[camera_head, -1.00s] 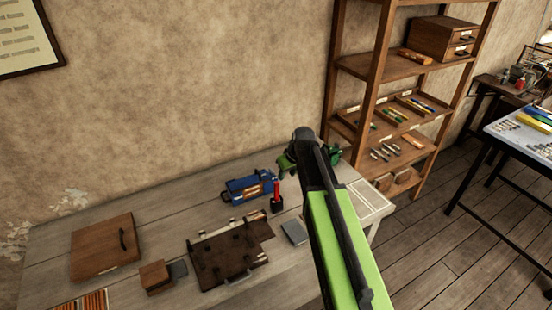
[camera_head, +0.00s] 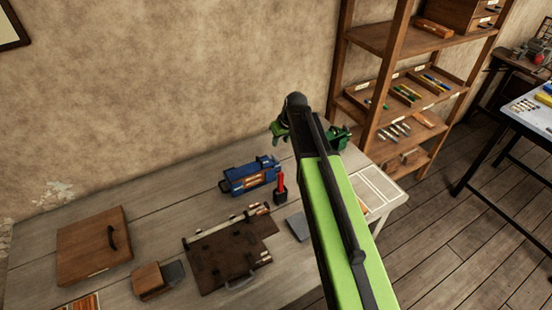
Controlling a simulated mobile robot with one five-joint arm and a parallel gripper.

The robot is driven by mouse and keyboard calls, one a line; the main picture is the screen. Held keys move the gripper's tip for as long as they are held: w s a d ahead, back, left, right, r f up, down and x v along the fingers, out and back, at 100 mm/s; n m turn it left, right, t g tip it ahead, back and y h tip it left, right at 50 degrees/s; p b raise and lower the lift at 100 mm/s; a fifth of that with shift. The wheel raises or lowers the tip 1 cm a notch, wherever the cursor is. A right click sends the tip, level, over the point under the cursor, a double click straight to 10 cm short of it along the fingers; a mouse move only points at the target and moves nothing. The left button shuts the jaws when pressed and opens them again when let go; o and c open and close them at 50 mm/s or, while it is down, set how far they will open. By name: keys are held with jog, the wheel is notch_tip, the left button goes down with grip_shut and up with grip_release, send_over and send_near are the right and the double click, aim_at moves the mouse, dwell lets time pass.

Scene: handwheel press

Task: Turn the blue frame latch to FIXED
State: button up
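A blue box-shaped device (camera_head: 250,176) with an orange-brown labelled front stands on the table toward the back. It may be the blue frame; its latch and any FIXED marking are too small to make out. My green and black arm reaches up from the bottom right.
A red-handled tool in a dark holder (camera_head: 281,190) stands just right of the blue device. A dark brown board (camera_head: 228,255) lies in front. A wooden box lid (camera_head: 94,245) lies at left. A green device (camera_head: 338,138) is behind my arm. A shelf (camera_head: 385,95) stands at right.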

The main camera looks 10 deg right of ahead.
aim_at(275, 157)
jog(key=b+x, duration=0.4)
jog(key=x, duration=0.1)
jog(key=b+x, duration=0.8)
jog(key=x, duration=0.1)
jog(key=shift+d+f, duration=0.25)
jog(key=shift+f, duration=0.1)
jog(key=shift+s+r, duration=0.1)
jog(key=shift+c, duration=0.3)
